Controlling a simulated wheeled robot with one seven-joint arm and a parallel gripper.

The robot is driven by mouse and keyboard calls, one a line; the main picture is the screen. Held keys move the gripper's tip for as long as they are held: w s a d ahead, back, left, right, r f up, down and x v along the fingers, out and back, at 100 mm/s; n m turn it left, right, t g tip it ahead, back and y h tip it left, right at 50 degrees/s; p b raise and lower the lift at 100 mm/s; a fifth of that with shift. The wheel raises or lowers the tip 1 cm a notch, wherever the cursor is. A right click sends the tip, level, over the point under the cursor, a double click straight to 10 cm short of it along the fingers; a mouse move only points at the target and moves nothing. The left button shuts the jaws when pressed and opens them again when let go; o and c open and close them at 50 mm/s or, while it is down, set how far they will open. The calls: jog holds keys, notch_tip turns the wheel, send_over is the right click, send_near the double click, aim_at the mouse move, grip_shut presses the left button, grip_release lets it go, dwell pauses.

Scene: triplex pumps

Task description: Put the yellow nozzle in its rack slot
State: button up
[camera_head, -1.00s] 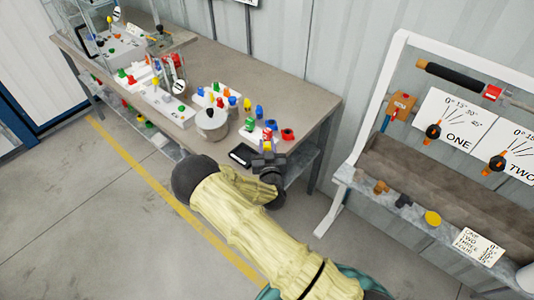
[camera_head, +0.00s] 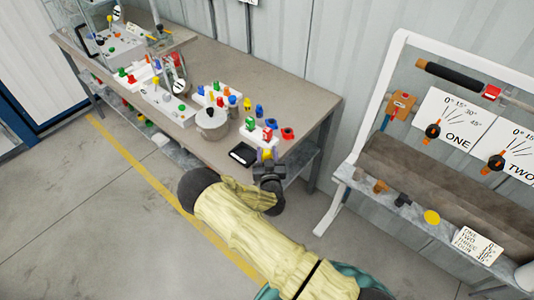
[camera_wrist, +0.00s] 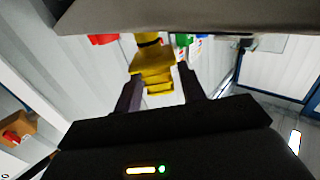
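The yellow nozzle (camera_wrist: 152,68) is between the two fingers of my gripper (camera_wrist: 158,80) in the wrist view, with its stepped end toward the palm. In the head view a small yellow patch (camera_head: 267,154) shows at the tips of my gripper (camera_head: 266,162), just off the table's front edge. The fingers look closed on the nozzle, though the exact contact is hard to see. A white rack block (camera_head: 254,137) with green and red nozzles stands on the table just beyond the gripper. Another white rack (camera_head: 207,97) with several coloured nozzles is farther back. The yellow nozzle's own slot cannot be made out.
A black tablet (camera_head: 243,154) lies at the table edge, left of the gripper. A silver round pot (camera_head: 212,122) stands behind it. A white-framed bench (camera_head: 343,180) stands to the right. The table's back right is clear.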

jog(key=shift+o, duration=0.2)
jog(key=shift+r, duration=0.1)
jog(key=shift+r, duration=0.15)
jog(key=s+d+b, duration=0.1)
jog(key=s+b, duration=0.2)
jog(key=s, duration=0.9)
jog(key=shift+d, duration=0.25)
